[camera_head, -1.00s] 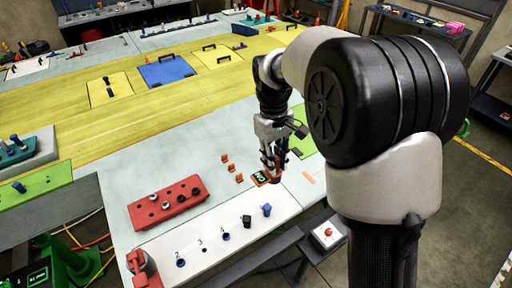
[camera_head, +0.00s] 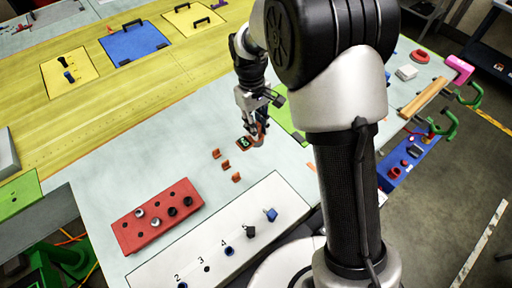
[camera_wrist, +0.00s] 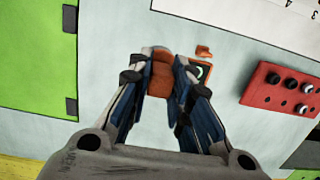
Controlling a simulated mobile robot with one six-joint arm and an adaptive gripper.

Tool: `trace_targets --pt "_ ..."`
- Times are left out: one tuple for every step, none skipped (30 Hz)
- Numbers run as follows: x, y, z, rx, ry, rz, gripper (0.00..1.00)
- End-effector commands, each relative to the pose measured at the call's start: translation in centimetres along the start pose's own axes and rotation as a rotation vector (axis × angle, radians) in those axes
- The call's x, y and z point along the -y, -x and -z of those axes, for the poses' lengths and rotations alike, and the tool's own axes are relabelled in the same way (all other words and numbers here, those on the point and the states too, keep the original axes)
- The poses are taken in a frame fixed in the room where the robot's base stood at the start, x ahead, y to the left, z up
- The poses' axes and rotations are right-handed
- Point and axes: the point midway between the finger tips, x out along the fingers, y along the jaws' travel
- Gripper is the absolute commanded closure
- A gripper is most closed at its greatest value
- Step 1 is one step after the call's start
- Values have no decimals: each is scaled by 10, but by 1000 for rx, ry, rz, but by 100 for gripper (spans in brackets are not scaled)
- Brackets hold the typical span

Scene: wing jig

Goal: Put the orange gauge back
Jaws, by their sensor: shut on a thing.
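The orange gauge (camera_head: 245,143) has a dark display with a green digit. My gripper (camera_head: 260,130) is shut on it above the pale table top. In the wrist view, the gauge's orange body (camera_wrist: 160,75) shows between the two fingers of my gripper (camera_wrist: 168,72). Its display (camera_wrist: 203,71) shows beside the right finger, partly hidden. Several small orange brackets (camera_head: 226,164) stand in a row on the table, just left of and nearer than the gauge. I cannot tell whether the gauge touches the table.
A red block with holes and pegs (camera_head: 156,220) lies left of the brackets. A white numbered strip (camera_head: 205,262) with several knobs runs along the near edge. A green panel (camera_head: 287,122) is partly hidden behind my arm. Pale table top is clear left of the gauge.

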Motion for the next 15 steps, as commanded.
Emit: trace_targets --pt "0 -14 1 4 0 2 100" --pt "0 -22 2 4 0 1 100" --pt "0 -32 3 4 0 1 100" --pt "0 -38 4 4 0 1 100" --pt "0 -44 5 3 0 1 100" --pt "0 -52 6 3 0 1 100" --pt "0 -57 7 2 0 0 100" --pt "0 -61 7 2 0 0 100" --pt "0 -66 8 1 0 0 100" --pt "-1 -68 9 0 0 -1 100" --pt "-1 -70 10 -1 0 -1 100" --pt "-1 -72 10 -1 0 -1 100" --pt "-1 -74 10 -1 0 -1 100" --pt "-1 -75 10 0 -1 -1 100" --pt "-1 -77 10 0 0 -1 100"
